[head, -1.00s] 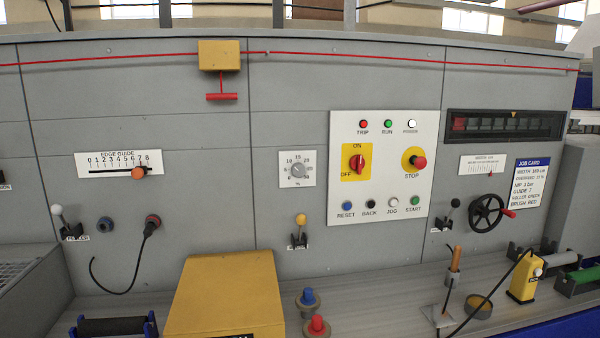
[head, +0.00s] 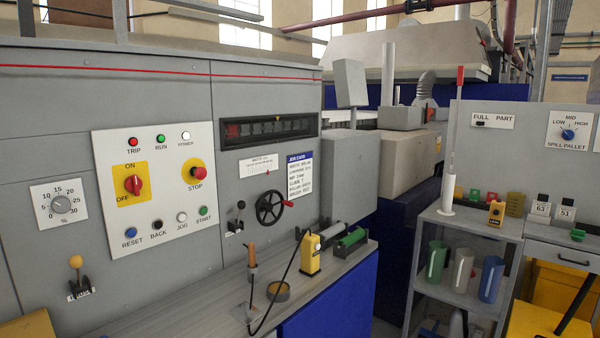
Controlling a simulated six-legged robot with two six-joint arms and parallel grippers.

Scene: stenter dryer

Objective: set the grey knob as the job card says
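The grey knob (head: 61,205) sits on a white dial plate (head: 59,222) at the left of the head view, on the grey machine face. The plate has a printed scale with 10, 15, 20, 25 and 30 legible and a % mark below. Where the knob's pointer stands is too small to tell. The job card (head: 300,174) is a white card with a blue heading, right of the control panel; its lines are too small to read surely now. In the earlier head view one line looks like "overfeed" with a blurred percent figure. Neither gripper shows.
A white control panel (head: 160,225) with a red switch and buttons is right of the knob. A yellow-knobbed lever (head: 76,264) stands below it. A ledge (head: 215,300) carries several tools and rollers. A grey shelf cart (head: 465,262) with jugs is at the right.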

